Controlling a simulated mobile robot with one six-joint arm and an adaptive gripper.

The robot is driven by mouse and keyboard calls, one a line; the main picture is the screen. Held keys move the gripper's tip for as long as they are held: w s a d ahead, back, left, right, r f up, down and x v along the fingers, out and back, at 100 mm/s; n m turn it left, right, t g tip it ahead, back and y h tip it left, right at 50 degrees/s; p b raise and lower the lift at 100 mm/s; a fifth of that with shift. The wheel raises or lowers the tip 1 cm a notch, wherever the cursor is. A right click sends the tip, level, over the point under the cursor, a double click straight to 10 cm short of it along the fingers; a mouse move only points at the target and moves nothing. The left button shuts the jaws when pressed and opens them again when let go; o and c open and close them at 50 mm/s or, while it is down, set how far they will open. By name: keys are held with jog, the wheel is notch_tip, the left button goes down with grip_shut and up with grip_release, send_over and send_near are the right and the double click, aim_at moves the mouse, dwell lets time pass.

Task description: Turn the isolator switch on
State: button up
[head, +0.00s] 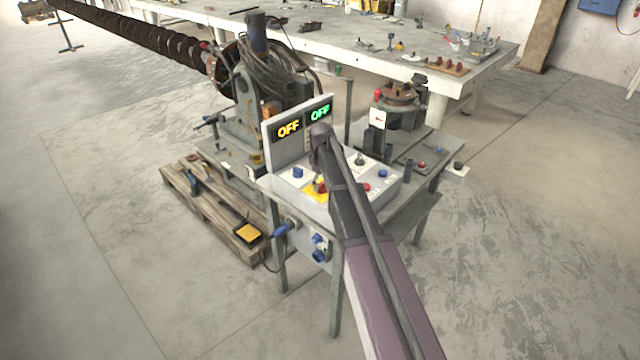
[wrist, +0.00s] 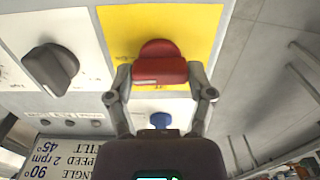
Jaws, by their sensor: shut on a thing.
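The isolator switch is a red rotary knob (wrist: 160,66) on a yellow plate (wrist: 115,25) in the wrist view. The yellow plate also shows on the control box in the head view (head: 312,195), partly behind my arm. My gripper (wrist: 160,78) has one finger on each side of the red knob and is shut on it. The knob's grip bar lies across the picture in the wrist view. Two displays on the upright panel both read OFF, one in yellow (head: 288,129) and one in green (head: 320,113).
A dark grey rotary knob (wrist: 52,68) stands left of the yellow plate on a white plate. A blue knob (wrist: 160,119) is below the red one in the wrist view. The control box (head: 384,193) sits on a metal stand; a wooden pallet (head: 215,222) lies left of it.

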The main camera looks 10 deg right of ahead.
jog(key=shift+s+m, duration=0.2)
jog(key=shift+m, duration=0.1)
jog(key=o, duration=1.1)
jog(key=shift+w, duration=0.1)
jog(key=shift+r, duration=0.1)
